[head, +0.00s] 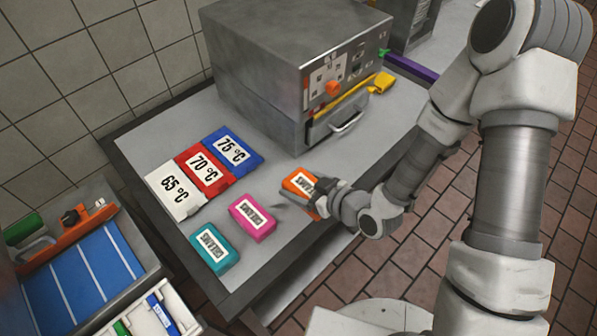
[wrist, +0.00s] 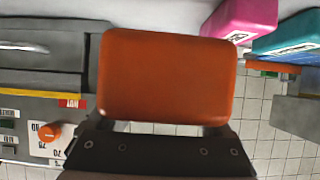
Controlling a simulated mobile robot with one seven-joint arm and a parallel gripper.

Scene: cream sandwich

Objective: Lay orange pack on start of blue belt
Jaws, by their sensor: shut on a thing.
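The orange pack (head: 297,182), with a white label, is held in my gripper (head: 318,196) near the right side of the steel table, in front of the steel machine. My gripper is shut on it. In the wrist view the orange pack (wrist: 166,70) fills the middle, just beyond the gripper jaws (wrist: 160,128). I cannot tell for sure how far the pack is above the table; a dark shadow shows left of it. The blue belt (head: 75,285), crossed by white lines, lies at the lower left with an orange bar across its far end.
A pink pack (head: 253,218) and a teal pack (head: 215,248) lie on the table, left of my gripper. White (head: 174,190), red (head: 205,173) and blue (head: 232,152) temperature plates lie behind them. The steel machine (head: 290,65) stands at the back. A tray (head: 150,315) sits beside the belt.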

